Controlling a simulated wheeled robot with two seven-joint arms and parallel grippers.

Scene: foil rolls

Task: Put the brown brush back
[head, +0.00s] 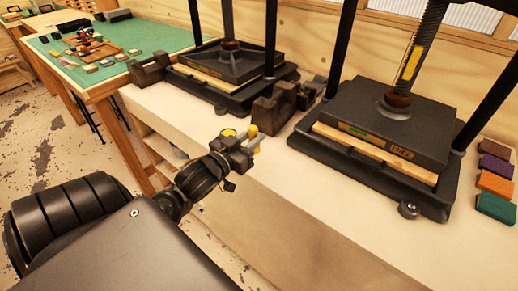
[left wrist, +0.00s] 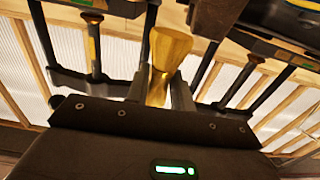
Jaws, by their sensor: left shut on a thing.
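My left gripper (head: 250,142) is over the front edge of the pale bench, shut on a small yellow handle-like thing (head: 252,131). In the left wrist view the thing is golden, narrow in the middle and flared at the top (left wrist: 170,48), upright between the fingers (left wrist: 160,95). I cannot tell whether it is the brown brush; no bristles show. A dark brown notched stand (head: 272,112) is on the bench just beyond and right of the gripper, apart from it in the head view. A second such stand (head: 150,72) is farther left. My right gripper is not in view.
Two black presses stand on the bench (head: 318,225), one on the right (head: 385,125) and one farther back (head: 225,65). Several coloured blocks (head: 495,185) lie at the right. A green-topped table (head: 150,38) with small items is at back left. The bench front is clear.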

